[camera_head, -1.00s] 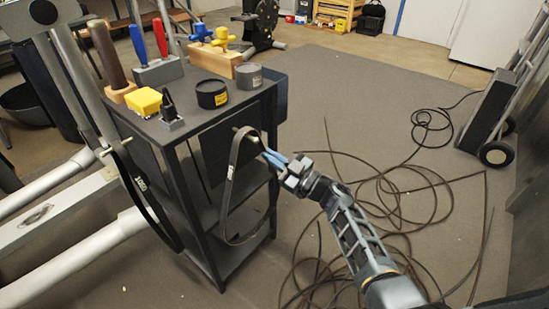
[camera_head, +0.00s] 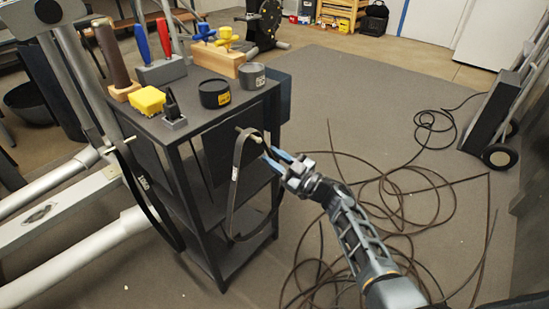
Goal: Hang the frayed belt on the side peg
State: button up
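The frayed belt (camera_head: 234,187), a long grey-brown loop, hangs down the side of the dark tool cart (camera_head: 205,238). Its top lies over the pale side peg (camera_head: 243,131) near the cart's top edge, and its lower end reaches the lower shelf level. My gripper (camera_head: 270,153) is at the upper right of the loop, just right of the peg. Its blue fingers look parted, with the belt's right strand close to the tips; whether they still touch is unclear.
Another black belt (camera_head: 148,190) hangs on the grey machine frame (camera_head: 75,215) at left. Loose cable (camera_head: 400,210) lies on the floor at right; a hand truck (camera_head: 497,115) stands beyond.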

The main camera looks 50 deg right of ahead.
jog(key=shift+o, duration=0.5)
jog(key=shift+s, duration=0.1)
jog(key=a+p+v, duration=0.1)
jog(key=v, duration=0.6)
jog(key=s+a+r+m+h, duration=0.2)
jog(key=s+a, duration=0.6)
jog(key=s, duration=0.2)
jog(key=s+a+r+m+h, duration=0.1)
jog(key=s+a+r, duration=0.1)
jog(key=s+a, duration=0.7)
jog(key=s+a+r+m+g, duration=0.1)
jog(key=s+a+r+g, duration=0.2)
jog(key=s+r, duration=0.3)
jog(key=s+a+r+m+g, duration=0.1)
jog(key=s+a+r+g, duration=0.2)
jog(key=s, duration=0.6)
notch_tip(320, 180, up, 14)
jog(key=p, duration=1.3)
jog(key=shift+w+r+t+y+p, duration=0.2)
jog(key=shift+w+t+y+p, duration=0.1)
jog(key=shift+y+p, duration=0.1)
dwell(1.0)
